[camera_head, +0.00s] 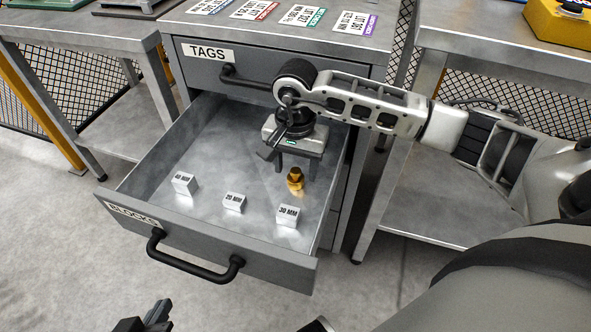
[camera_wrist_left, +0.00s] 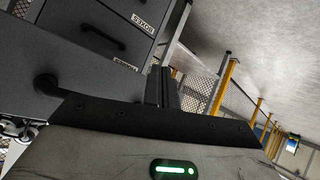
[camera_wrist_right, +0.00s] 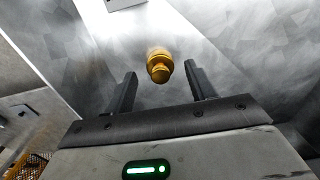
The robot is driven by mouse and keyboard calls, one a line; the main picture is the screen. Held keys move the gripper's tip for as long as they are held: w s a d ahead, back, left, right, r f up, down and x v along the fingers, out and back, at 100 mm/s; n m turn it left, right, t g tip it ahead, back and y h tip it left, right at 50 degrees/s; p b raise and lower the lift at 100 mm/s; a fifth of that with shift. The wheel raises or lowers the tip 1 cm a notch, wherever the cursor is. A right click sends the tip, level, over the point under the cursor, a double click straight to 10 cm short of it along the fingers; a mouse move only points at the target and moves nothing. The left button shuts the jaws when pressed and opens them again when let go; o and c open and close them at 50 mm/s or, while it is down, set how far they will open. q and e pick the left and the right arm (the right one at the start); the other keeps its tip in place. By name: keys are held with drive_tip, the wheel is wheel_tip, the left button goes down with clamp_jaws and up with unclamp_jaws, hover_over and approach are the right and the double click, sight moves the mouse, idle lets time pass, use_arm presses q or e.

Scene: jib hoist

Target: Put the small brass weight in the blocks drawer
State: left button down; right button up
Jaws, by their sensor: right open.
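The small brass weight (camera_head: 295,180) is inside the open blocks drawer (camera_head: 205,246), toward its right side, and appears to stand on the drawer floor. My right gripper (camera_head: 296,169) is over the drawer, pointing down, with its fingers open. In the right wrist view the brass weight (camera_wrist_right: 160,66) lies just beyond the gap between the two fingertips (camera_wrist_right: 160,85), and neither finger is seen touching it. My left gripper (camera_head: 157,315) is low in front of the drawer, away from the weight. In the left wrist view its fingers (camera_wrist_left: 162,86) are together with nothing visible between them.
Three white blocks marked 40 MM (camera_head: 184,184), 20 MM (camera_head: 234,202) and 30 MM (camera_head: 288,215) sit in the drawer's front part. The tags drawer (camera_head: 205,52) above is shut. Several lot cards (camera_head: 300,15) lie on the cabinet top. Benches stand on both sides.

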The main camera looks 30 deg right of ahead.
sight(295, 171)
wheel_tip(295, 171, up, 4)
drive_tip(key=shift+r+p, duration=0.2)
drive_tip(key=shift+p, duration=0.15)
use_arm(q)
drive_tip(key=shift+s+a+r+p, duration=0.15)
drive_tip(key=shift+a+r+p, duration=0.2)
drive_tip(key=shift+r, duration=0.25)
use_arm(e)
wheel_tip(295, 171, up, 5)
drive_tip(key=shift+r, duration=0.1)
